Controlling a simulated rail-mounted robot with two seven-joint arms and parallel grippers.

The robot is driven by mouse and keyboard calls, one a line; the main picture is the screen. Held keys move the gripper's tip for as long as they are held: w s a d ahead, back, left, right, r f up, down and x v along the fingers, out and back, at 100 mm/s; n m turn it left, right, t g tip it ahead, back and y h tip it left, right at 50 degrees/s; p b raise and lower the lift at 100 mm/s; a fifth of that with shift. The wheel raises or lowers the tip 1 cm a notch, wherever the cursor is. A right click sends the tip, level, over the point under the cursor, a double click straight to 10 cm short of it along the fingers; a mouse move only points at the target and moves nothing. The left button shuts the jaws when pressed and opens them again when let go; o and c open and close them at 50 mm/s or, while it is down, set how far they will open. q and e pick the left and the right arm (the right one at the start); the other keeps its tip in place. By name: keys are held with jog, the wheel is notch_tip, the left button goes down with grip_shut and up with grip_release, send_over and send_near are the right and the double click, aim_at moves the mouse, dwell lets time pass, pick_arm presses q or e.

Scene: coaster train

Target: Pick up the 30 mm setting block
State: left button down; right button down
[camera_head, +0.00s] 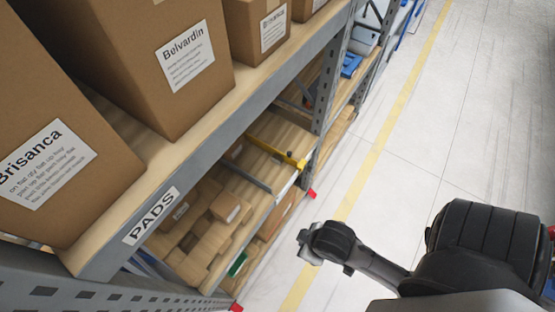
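I cannot make out the 30 mm setting block in the head view. Small items lie on the lower shelf, but none carries a mark I can read as 30 mm. My black arm comes in from the right, and its far end (327,245) hangs over the floor, to the right of the shelf and apart from it. It is too dark and small to tell whether its fingers are open or shut. My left gripper is not in view.
The upper shelf holds cardboard boxes, labelled Brisanca (100,165) and Belvardin (200,95). Below, the wooden shelf holds a yellow-ended bar (292,160), a grey bar (246,178) and a small carton (226,207). A green item (237,263) shows lower. The pale aisle floor (420,150) is clear.

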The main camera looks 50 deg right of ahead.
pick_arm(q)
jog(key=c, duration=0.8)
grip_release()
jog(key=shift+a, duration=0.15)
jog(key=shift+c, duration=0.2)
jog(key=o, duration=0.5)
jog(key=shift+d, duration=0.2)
